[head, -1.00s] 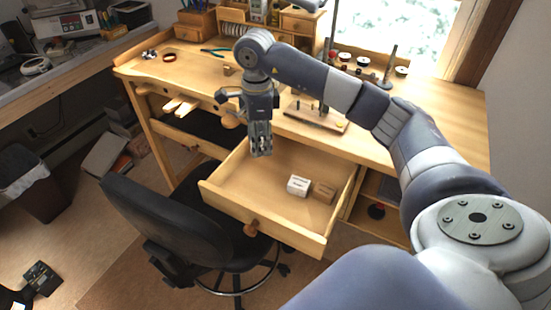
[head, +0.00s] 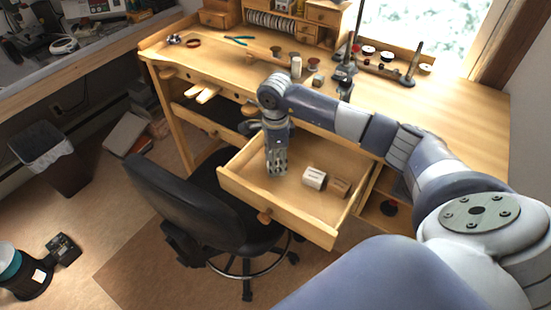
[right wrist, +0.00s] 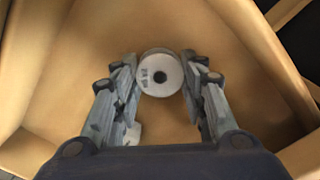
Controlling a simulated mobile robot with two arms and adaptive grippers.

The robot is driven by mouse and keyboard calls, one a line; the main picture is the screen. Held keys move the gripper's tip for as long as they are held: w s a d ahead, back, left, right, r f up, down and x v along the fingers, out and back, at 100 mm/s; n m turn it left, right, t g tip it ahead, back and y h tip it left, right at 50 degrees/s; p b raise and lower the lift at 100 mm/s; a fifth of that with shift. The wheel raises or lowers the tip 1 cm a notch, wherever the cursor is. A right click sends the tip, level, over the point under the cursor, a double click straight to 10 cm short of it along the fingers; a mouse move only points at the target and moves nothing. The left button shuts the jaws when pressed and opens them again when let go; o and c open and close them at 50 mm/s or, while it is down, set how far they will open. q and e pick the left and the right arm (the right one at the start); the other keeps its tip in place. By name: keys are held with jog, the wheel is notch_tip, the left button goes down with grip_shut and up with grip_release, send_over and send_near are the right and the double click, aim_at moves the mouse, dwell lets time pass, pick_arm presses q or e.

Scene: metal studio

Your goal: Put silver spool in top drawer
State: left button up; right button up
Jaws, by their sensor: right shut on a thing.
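The silver spool (right wrist: 160,73) shows in the right wrist view as a pale round disc with a dark centre hole. My right gripper (head: 277,170) is shut on it, with a fingertip at each side of its rim (right wrist: 160,80). My left gripper is not in view.
A small white box (head: 314,178) and a brown box (head: 340,187) lie in the drawer, right of my gripper. A black chair (head: 190,195) stands before the drawer. The workbench top (head: 450,110) holds tools and small spools. The drawer's front left is clear.

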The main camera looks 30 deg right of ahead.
jog(key=o, duration=0.6)
jog(key=shift+f, duration=0.15)
jog(key=o, duration=0.5)
jog(key=shift+c, duration=0.2)
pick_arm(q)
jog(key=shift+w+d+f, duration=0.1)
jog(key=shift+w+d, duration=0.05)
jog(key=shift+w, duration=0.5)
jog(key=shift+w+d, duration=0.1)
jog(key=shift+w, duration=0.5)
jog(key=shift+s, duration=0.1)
